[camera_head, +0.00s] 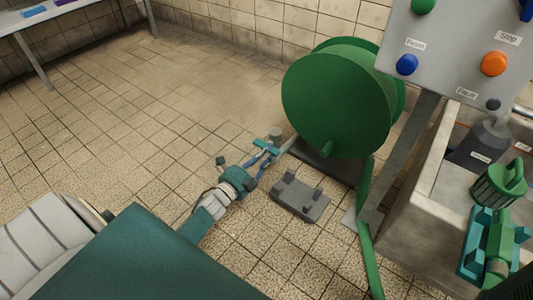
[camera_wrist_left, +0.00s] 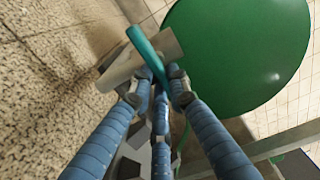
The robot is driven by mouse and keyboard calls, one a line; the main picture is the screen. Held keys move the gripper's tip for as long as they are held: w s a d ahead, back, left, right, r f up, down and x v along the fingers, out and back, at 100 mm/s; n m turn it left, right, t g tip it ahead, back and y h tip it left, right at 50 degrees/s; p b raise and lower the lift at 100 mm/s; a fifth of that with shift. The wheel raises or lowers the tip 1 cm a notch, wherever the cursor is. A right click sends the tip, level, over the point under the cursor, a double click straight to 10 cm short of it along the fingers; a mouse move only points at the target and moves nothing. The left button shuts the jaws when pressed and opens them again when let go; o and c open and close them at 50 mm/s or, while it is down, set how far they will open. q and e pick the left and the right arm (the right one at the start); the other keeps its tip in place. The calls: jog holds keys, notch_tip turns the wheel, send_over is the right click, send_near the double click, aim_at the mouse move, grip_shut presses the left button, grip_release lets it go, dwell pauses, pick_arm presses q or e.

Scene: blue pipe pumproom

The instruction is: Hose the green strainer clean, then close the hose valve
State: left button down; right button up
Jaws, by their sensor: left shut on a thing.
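The hose valve has a teal lever (camera_wrist_left: 147,50) on a grey pipe, low beside the green hose reel; the lever also shows in the head view (camera_head: 264,144). My left gripper (camera_head: 262,152) is shut on this lever, its blue fingers around it in the left wrist view (camera_wrist_left: 160,78). The green strainer (camera_head: 496,187), a ribbed basket with a handle, is at the trough at right. A green nozzle-like part (camera_head: 499,238) lies in a teal cradle (camera_head: 470,262) in front of it. Whether the strainer is dirty I cannot tell. My right gripper is not in view.
The green reel (camera_head: 335,95) stands close behind my left gripper. A green hose (camera_head: 364,215) runs down from it. A grey bracketed block (camera_head: 300,197) lies on the floor nearby. The button panel (camera_head: 450,45) and stone trough (camera_head: 425,205) are at right. Floor at left is clear.

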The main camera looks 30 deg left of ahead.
pick_arm(q)
jog(key=shift+f+m, duration=0.15)
jog(key=shift+m, duration=0.15)
jog(key=c, duration=1.7)
grip_release()
jog(key=shift+o, duration=0.2)
jog(key=s, duration=1.2)
jog(key=shift+a, duration=0.45)
